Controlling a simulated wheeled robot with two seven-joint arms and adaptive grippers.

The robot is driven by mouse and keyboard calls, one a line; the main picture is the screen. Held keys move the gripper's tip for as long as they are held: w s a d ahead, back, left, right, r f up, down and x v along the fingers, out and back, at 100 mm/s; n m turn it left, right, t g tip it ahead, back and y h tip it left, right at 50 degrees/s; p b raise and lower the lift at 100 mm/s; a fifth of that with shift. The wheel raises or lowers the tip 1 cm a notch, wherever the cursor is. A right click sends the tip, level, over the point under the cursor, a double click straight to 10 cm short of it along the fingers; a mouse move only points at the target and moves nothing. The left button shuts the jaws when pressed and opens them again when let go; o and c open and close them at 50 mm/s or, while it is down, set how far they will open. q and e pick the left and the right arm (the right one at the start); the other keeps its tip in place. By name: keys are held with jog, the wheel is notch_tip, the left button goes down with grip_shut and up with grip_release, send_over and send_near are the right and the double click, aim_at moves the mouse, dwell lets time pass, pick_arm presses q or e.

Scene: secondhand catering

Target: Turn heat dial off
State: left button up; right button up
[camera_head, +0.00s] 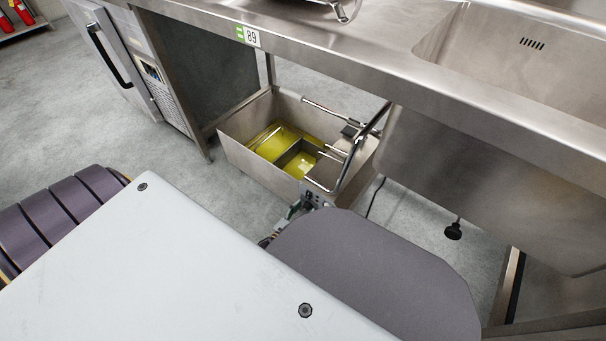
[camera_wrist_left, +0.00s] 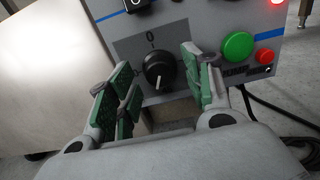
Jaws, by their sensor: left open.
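The heat dial (camera_wrist_left: 158,70) is a round black knob on a grey control panel (camera_wrist_left: 190,18) in the left wrist view. A "0" is printed above it. A pale line on the knob points down, away from the "0". My left gripper (camera_wrist_left: 160,64) is open, with green-padded fingers on either side of the dial. I cannot tell whether a finger touches it. The fryer (camera_head: 238,160) stands on the floor under the counter in the head view, with yellow oil inside. My left gripper (camera_head: 298,207) is partly hidden at its near corner; the dial is not visible there.
On the panel, a green button (camera_wrist_left: 237,46) and a red button (camera_wrist_left: 264,56) sit right of the dial, close to the right finger. A red light (camera_wrist_left: 277,2) glows above. The steel counter (camera_head: 400,66) overhangs the fryer. A dark cable (camera_head: 376,198) lies on the floor.

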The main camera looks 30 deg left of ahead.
pick_arm(q)
jog(key=c, duration=1)
jog(key=shift+c, duration=0.2)
